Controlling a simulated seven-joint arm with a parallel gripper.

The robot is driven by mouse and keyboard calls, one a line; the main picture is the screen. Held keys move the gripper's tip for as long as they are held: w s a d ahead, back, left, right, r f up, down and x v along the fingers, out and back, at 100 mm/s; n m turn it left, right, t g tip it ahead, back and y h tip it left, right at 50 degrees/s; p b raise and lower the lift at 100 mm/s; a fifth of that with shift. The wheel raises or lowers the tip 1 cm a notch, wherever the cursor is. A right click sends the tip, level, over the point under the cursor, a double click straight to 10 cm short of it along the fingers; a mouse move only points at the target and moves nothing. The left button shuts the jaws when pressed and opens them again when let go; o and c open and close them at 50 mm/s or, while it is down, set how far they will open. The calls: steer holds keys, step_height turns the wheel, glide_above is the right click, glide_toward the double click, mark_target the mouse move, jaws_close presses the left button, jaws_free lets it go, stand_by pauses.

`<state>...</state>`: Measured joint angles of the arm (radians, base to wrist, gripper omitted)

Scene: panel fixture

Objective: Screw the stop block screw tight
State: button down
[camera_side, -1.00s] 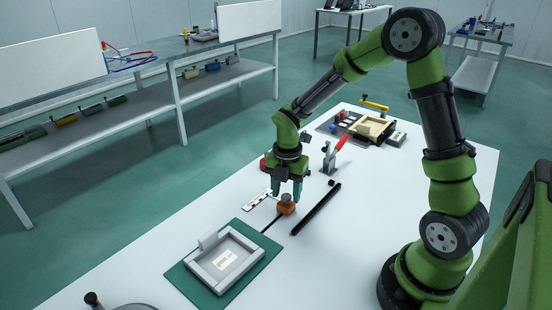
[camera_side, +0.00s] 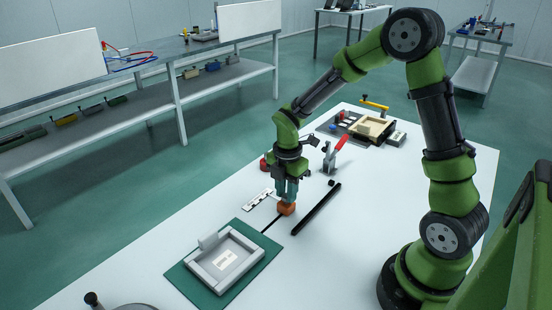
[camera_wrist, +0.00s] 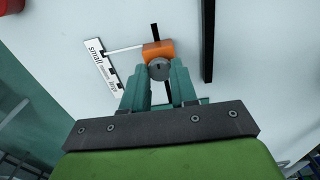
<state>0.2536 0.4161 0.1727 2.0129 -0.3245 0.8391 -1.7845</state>
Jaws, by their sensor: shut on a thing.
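The orange stop block (camera_side: 287,209) sits on a thin black rail (camera_side: 270,225) on the white table. In the wrist view the stop block (camera_wrist: 158,49) shows beyond my fingertips, with the round grey head of the stop block screw (camera_wrist: 159,69) on the near side. My gripper (camera_side: 287,197) points down just above the block. Its teal fingers (camera_wrist: 160,78) are shut on the screw head, one on each side. The screw is mostly hidden by the fingers in the side view.
A white printed scale (camera_side: 259,198) lies left of the block. A black bar (camera_side: 316,209) lies to the right. A grey frame (camera_side: 225,262) on a green mat is in front. A red-handled clamp (camera_side: 337,155) stands behind, with a wooden tray (camera_side: 373,130) farther back.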

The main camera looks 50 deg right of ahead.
steer(key=m, duration=0.4)
steer(key=shift+m, duration=0.4)
steer(key=m, duration=1.3)
steer(key=shift+m, duration=0.3)
steer(key=m, duration=1.2)
steer(key=shift+m, duration=2.3)
